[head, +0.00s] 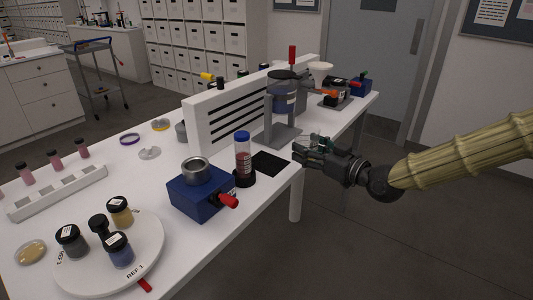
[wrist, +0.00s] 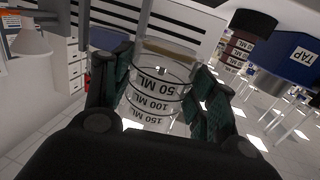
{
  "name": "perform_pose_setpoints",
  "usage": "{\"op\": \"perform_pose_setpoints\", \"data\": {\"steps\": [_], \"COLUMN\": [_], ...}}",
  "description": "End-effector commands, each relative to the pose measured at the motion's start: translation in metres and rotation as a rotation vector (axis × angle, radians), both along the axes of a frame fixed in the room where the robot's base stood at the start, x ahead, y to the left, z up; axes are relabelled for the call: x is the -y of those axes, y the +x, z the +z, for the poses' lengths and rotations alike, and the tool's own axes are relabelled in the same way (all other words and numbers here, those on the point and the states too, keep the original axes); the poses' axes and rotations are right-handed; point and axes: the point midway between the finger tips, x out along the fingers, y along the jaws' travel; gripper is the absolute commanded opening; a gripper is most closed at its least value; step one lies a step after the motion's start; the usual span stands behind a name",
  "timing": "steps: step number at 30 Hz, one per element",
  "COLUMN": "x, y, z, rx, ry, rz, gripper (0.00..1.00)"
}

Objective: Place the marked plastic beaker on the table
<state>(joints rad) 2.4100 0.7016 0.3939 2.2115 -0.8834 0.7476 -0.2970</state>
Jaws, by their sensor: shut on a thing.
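The marked plastic beaker (wrist: 155,92) is clear, with dark 50, 100 and 150 ML lines that read upside down in the wrist view. My gripper (wrist: 163,78) is shut on it, one finger on each side. In the head view my gripper (head: 306,152) is off the front edge of the white table (head: 125,172), right of a flat black square (head: 270,163). There the beaker is hard to make out.
A capped tube (head: 243,157) and a blue box (head: 198,195) with a red handle stand left of the square. Behind are a grey stand (head: 281,136) and a slatted white panel (head: 225,113). A round turntable (head: 147,240) holds several jars at front left.

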Motion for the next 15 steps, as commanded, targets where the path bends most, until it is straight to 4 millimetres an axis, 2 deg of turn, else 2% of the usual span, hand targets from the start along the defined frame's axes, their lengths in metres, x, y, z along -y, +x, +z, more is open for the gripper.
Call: {"op": "perform_pose_setpoints", "data": {"steps": [15], "x": [-0.084], "y": [0.061], "z": [0.000], "rx": [0.000], "ry": [-0.001], "rz": [0.002], "gripper": [0.34]}}
